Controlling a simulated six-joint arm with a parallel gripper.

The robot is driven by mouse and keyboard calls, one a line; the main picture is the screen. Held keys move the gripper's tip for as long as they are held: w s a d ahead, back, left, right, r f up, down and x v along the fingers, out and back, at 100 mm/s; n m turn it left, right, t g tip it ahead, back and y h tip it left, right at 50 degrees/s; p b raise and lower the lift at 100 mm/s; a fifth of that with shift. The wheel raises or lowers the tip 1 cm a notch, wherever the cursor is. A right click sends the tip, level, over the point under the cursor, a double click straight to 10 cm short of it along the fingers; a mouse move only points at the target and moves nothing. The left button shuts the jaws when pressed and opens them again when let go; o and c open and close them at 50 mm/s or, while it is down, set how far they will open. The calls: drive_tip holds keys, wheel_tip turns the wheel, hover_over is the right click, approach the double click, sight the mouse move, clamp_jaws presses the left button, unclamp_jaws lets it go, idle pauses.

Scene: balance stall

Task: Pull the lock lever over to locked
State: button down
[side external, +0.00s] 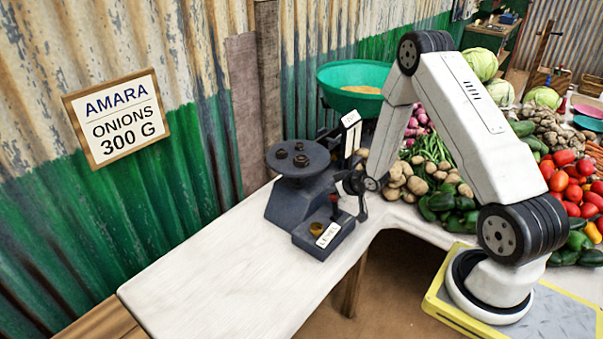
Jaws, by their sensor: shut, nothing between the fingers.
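The dark balance (308,200) stands on the pale counter, with a round plate carrying a few small dark weights (300,158) on its left. On its low front box is a small upright lever with a reddish tip (334,203), which looks like the lock lever. A brass-coloured knob (316,229) and a white label (327,235) sit nearby; the label's small text is hard to read. My gripper (362,214) is shut and empty, pointing down just right of the lever. I cannot tell whether it touches the lever, nor which setting the lever is at.
Potatoes (410,180), green peppers (448,203) and tomatoes (568,180) crowd the right side. A sign reading "AMARA ONIONS 300 G" (117,117) hangs on the corrugated wall. The counter's front left (220,270) is clear.

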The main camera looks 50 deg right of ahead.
drive_tip(key=shift+s+t, duration=0.65)
drive_tip(key=shift+t, duration=0.05)
drive_tip(key=shift+s+t, duration=1.05)
drive_tip(key=shift+t, duration=0.05)
drive_tip(key=shift+s+f+t, duration=0.2)
drive_tip(key=shift+s+t, duration=0.75)
drive_tip(key=shift+t, duration=0.25)
drive_tip(key=shift+s+a+f, duration=0.1)
drive_tip(key=shift+s+f, duration=0.35)
drive_tip(key=shift+s, duration=0.3)
drive_tip(key=shift+s+d+f, duration=0.1)
drive_tip(key=shift+s+f, duration=0.4)
drive_tip(key=shift+s, duration=0.2)
drive_tip(key=shift+s+a+f, duration=0.1)
drive_tip(key=shift+s+f, duration=0.35)
drive_tip(key=shift+s, duration=0.5)
drive_tip(key=s+r, duration=0.2)
drive_tip(key=s, duration=0.4)
drive_tip(key=shift+s+a, duration=0.2)
drive_tip(key=shift+s, duration=0.15)
